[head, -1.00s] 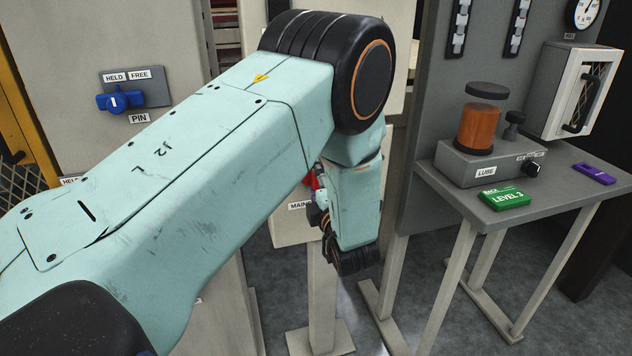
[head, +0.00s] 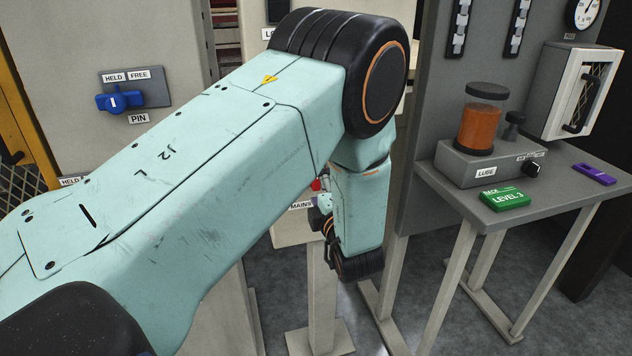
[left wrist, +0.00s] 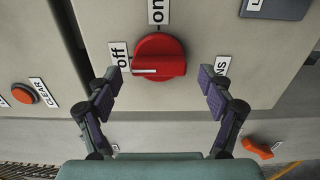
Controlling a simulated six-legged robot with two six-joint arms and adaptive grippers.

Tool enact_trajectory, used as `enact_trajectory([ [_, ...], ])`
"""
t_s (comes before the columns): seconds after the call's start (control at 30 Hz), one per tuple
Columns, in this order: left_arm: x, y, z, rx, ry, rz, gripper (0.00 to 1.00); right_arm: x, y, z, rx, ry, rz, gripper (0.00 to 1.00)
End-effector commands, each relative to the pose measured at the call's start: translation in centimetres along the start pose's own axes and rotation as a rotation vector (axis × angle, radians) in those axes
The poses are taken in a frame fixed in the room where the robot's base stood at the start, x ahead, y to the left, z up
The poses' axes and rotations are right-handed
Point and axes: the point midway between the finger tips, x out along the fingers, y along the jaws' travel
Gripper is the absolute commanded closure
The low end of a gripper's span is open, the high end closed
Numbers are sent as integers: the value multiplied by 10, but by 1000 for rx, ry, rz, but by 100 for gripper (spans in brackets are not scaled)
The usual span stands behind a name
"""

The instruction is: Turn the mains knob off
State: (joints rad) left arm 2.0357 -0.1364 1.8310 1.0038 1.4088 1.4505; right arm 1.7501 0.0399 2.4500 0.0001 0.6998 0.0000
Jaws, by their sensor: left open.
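The mains knob (left wrist: 162,55) is a round red knob on a pale panel, near the upper middle of the left wrist view. Its white mark points left, at the side of the "off" label (left wrist: 119,54). The "on" label (left wrist: 157,10) is above it. My left gripper (left wrist: 160,77) is open, with one finger to each side of the knob and visible gaps between. In the head view only a red sliver of the knob (head: 316,184) shows above the MAINS label, and my left arm hides most of the gripper (head: 326,207). My right gripper is out of view.
An orange button (left wrist: 22,95) by a CLEAR label and an orange-red handle (left wrist: 258,148) lie near the fingers. A blue PIN knob (head: 118,100) is at the left. A side table (head: 540,205) at the right bears a lube unit (head: 470,160) and a green box (head: 504,198).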

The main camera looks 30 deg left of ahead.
Motion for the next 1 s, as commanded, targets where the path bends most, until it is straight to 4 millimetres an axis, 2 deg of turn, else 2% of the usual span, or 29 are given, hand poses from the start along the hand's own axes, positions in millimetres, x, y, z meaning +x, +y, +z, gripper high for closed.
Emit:
enact_trajectory([
  [0.2, -34, 1, 2, 3, -6, 4, 19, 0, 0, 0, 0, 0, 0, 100],
  [0.4, -55, 1, 1, 1, -4, 3, 19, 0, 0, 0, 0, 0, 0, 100],
  [0.6, -62, 1, 0, -1, -1, 3, 19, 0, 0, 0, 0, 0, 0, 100],
  [1.0, -59, 1, 0, -2, 1, 1, 19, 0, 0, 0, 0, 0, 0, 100],
])
